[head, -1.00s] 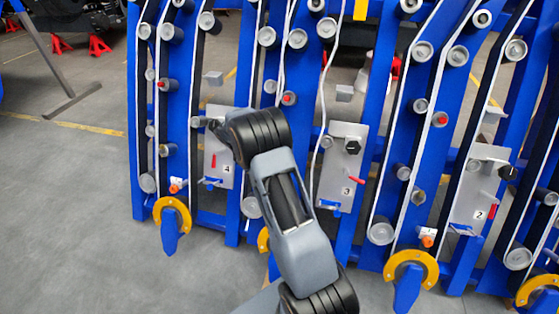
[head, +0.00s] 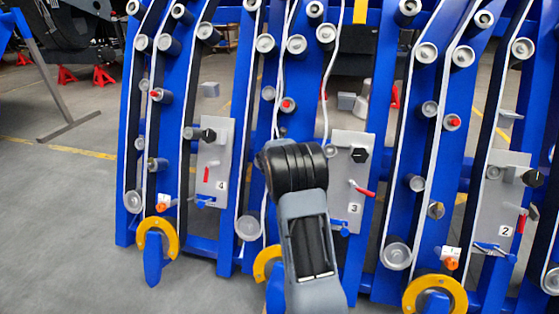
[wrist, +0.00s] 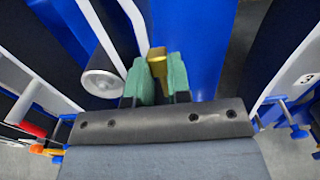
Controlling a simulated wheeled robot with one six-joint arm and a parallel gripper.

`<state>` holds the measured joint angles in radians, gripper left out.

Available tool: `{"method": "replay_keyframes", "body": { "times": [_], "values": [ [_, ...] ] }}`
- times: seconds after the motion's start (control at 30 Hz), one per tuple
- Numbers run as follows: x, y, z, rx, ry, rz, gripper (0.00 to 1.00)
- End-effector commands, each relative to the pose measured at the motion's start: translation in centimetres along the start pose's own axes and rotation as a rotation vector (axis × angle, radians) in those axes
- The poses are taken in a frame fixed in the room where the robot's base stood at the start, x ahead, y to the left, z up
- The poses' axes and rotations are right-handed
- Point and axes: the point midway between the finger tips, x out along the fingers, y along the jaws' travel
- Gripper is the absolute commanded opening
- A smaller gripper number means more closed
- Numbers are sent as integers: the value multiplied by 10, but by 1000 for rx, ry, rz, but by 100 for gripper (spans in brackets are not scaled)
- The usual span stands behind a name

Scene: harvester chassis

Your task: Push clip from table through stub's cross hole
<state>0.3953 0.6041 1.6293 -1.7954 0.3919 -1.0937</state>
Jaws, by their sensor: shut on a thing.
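In the wrist view my gripper (wrist: 157,85) has two green fingers shut on a small brass-coloured piece (wrist: 157,60), which sticks out past the fingertips towards a blue beam. I cannot tell whether this piece is the clip. In the head view my arm's dark links hide the gripper. Several grey round stubs stand on the blue frame, such as one (head: 249,229) left of my arm. I cannot tell which stub is the task's one, and no cross hole can be made out. No table shows.
Blue upright beams with belts and rollers fill the view. Grey plates marked 4 (head: 213,140), 3 (head: 345,203) and 2 (head: 492,215) carry black knobs and red levers. A grey roller (wrist: 103,78) is close to the gripper's left. Open floor (head: 60,240) lies at the left.

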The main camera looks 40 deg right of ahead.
Motion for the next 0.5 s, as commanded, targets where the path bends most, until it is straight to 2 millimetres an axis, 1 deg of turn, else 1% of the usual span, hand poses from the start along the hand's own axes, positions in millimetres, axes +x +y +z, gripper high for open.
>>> {"method": "replay_keyframes", "body": {
  "times": [0.33, 0.5],
  "values": [
    [-1, 0, 2, 0, -1, -3, 0],
    [1, 0, -9, 0, 0, -2, 0]
  ]
}}
